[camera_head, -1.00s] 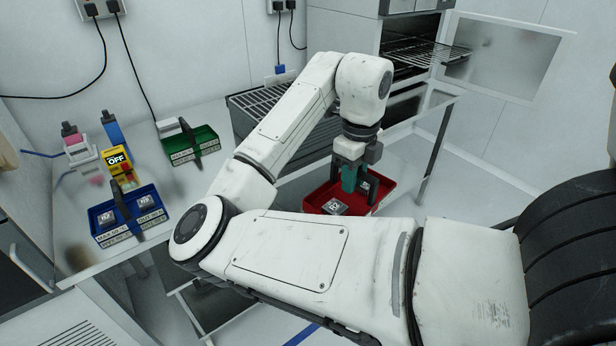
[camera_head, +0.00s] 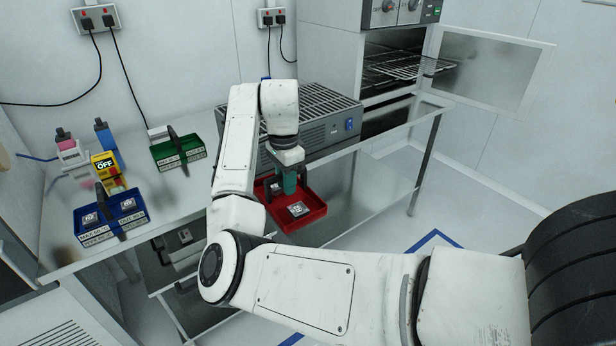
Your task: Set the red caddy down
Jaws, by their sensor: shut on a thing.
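The red caddy (camera_head: 302,219) is an open tray with chips in it, one of them a labelled square chip (camera_head: 298,209). It hangs level from my gripper (camera_head: 284,182), whose teal fingers are shut on its handle. The caddy appears in front of the bench's front edge, below the grey vented unit. My wrist and the fingers hide part of the handle and the caddy's back side. I cannot tell its exact height.
A blue caddy (camera_head: 112,232) with chips and a green caddy (camera_head: 178,160) stand on the bench (camera_head: 150,205) at left. A yellow OFF box (camera_head: 104,165) and bottles stand behind. The grey vented unit (camera_head: 318,138) sits at the back. An oven with its door (camera_head: 492,68) open is at right.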

